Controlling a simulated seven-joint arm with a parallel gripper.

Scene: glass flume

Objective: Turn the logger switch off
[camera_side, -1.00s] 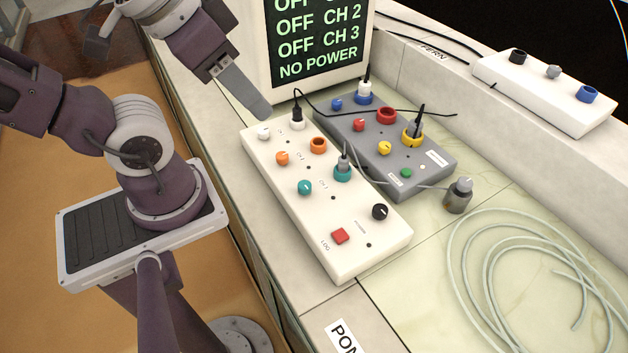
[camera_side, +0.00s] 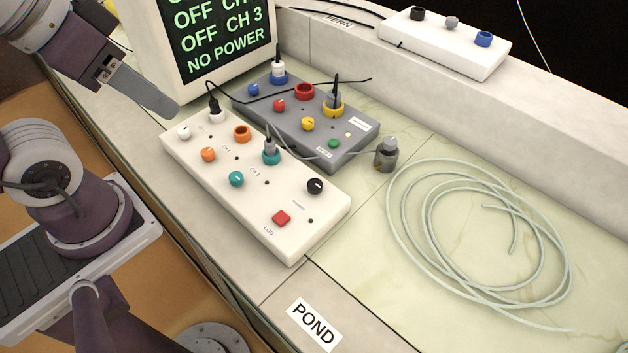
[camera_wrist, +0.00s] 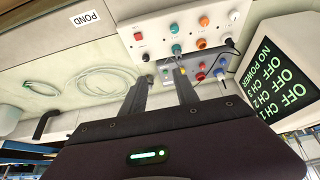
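The white logger box (camera_side: 225,205) lies on the counter in the side view. It carries a red square button (camera_side: 281,218) by the label LOG, a black knob (camera_side: 314,186), and white (camera_side: 184,132), orange (camera_side: 208,154) and teal (camera_side: 236,179) knobs. The screen (camera_side: 212,40) reads OFF for its channels and NO POWER. My gripper (camera_side: 168,108) is above and beside the white-knob end of the box, apart from it. The wrist view shows its two fingers (camera_wrist: 162,82) spread with nothing between them, and the box (camera_wrist: 180,38) beyond.
A grey box (camera_side: 305,137) with coloured knobs and plugged cables stands close behind the white box. A grey metal cylinder (camera_side: 386,155) and coiled clear tubing (camera_side: 480,245) lie to the right. A white panel (camera_side: 445,45) sits on the back ledge. A POND label (camera_side: 313,324) marks the front.

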